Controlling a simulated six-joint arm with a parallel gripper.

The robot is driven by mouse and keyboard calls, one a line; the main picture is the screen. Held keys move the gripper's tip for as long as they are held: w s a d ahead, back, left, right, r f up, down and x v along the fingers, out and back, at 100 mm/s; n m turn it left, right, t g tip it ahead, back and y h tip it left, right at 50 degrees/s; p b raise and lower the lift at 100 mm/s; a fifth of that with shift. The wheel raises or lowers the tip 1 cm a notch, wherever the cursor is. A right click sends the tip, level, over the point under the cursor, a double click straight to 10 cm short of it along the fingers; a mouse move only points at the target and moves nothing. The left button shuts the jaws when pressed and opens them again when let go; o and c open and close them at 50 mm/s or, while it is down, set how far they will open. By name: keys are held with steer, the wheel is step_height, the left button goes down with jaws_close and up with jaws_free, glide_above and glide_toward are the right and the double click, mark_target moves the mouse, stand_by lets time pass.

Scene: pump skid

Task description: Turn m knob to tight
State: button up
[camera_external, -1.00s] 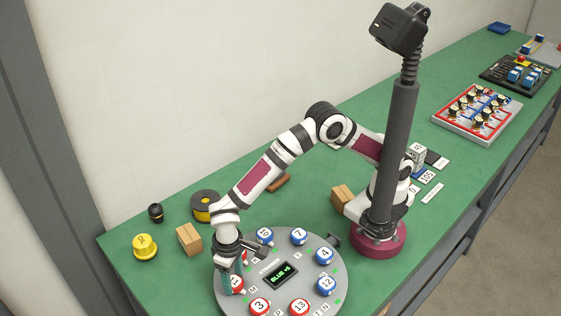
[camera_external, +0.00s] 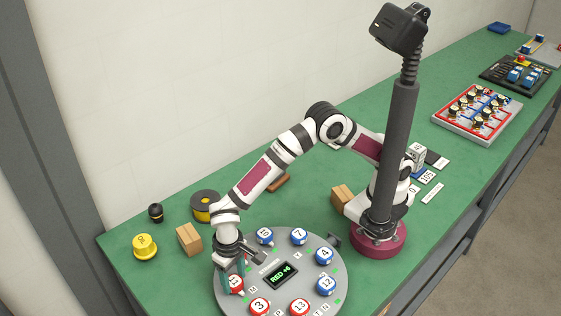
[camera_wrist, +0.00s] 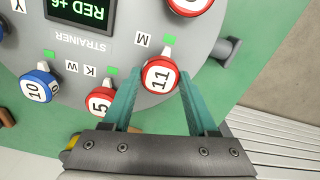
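The M label (camera_wrist: 143,40) is printed on the round grey panel (camera_wrist: 205,45), beside the red knob numbered 11 (camera_wrist: 160,77). That knob also shows in the external view (camera_external: 236,283), partly behind my gripper. In the wrist view its white pointer is towards a green mark (camera_wrist: 169,41) on its inner side. My gripper (camera_wrist: 160,75) has one teal finger on each side of this knob, very close to its rim. I cannot tell whether the fingers press on it. The panel's display (camera_external: 281,275) reads RED +6.
Red knob 5 (camera_wrist: 100,101) and blue knob 10 (camera_wrist: 39,87) are to the left. Red knob 3 (camera_external: 260,306) is on the other side. A wooden block (camera_external: 189,239) and a yellow knob-like piece (camera_external: 145,246) stand left of the panel.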

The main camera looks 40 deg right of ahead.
mark_target(234, 280)
steer(key=o, duration=0.4)
step_height(234, 280, up, 16)
steer(key=shift+f, duration=0.1)
stand_by(0.4)
